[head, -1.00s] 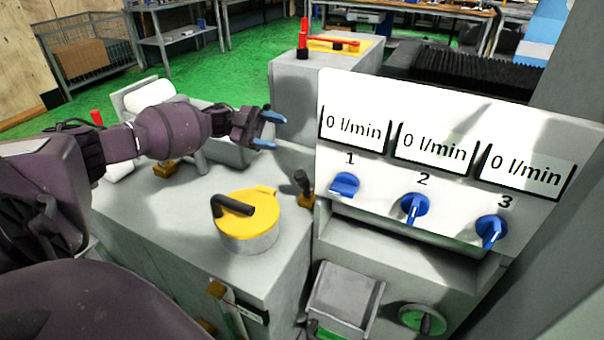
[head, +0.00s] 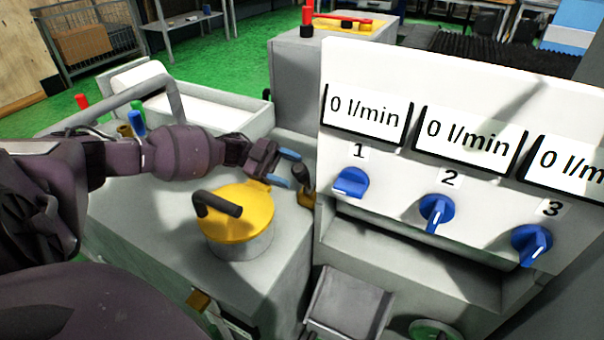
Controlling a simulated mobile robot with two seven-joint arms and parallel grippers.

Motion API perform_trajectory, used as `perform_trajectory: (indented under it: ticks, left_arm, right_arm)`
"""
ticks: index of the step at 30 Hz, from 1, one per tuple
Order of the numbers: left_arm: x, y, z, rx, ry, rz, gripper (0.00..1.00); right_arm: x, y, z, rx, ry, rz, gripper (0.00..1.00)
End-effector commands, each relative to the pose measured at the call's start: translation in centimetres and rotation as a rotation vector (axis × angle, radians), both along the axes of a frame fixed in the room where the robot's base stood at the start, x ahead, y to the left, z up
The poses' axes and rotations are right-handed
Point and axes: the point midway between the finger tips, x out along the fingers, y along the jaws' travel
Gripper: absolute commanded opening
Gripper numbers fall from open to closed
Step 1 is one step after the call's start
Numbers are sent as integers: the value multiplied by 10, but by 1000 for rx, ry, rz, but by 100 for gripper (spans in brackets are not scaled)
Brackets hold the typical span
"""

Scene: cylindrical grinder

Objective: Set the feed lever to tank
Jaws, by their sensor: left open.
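A short lever with a dark knob (head: 301,176) and a yellow base stands on the grey cabinet top, left of the white panel. A second handle with a yellow-brown end (head: 199,300) is at the cabinet's front edge. I read no feed or tank marking, so I cannot tell which is the feed lever. My left gripper (head: 283,168) is open, with blue fingertips just left of the dark-knobbed lever. They look close to it; contact cannot be told. My right gripper is not in view.
A yellow-lidded pot with a dark handle (head: 235,215) stands just below my left gripper. The white panel (head: 480,90) with three 0 l/min displays and blue knobs (head: 350,183) rises at right. A grey trough (head: 205,112) lies behind my left arm.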

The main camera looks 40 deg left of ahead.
Motion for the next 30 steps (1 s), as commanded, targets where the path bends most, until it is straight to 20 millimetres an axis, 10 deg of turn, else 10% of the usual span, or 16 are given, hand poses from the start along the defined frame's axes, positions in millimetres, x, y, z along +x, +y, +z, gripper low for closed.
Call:
perform_trajectory:
  ticks: [20, 30]
  left_arm:
    - [9, -40, -1, 1, 0, 0, 59]
    - [9, -40, -1, 1, 1, 0, 10]
  right_arm:
    - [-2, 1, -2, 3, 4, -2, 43]
    - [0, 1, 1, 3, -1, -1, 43]
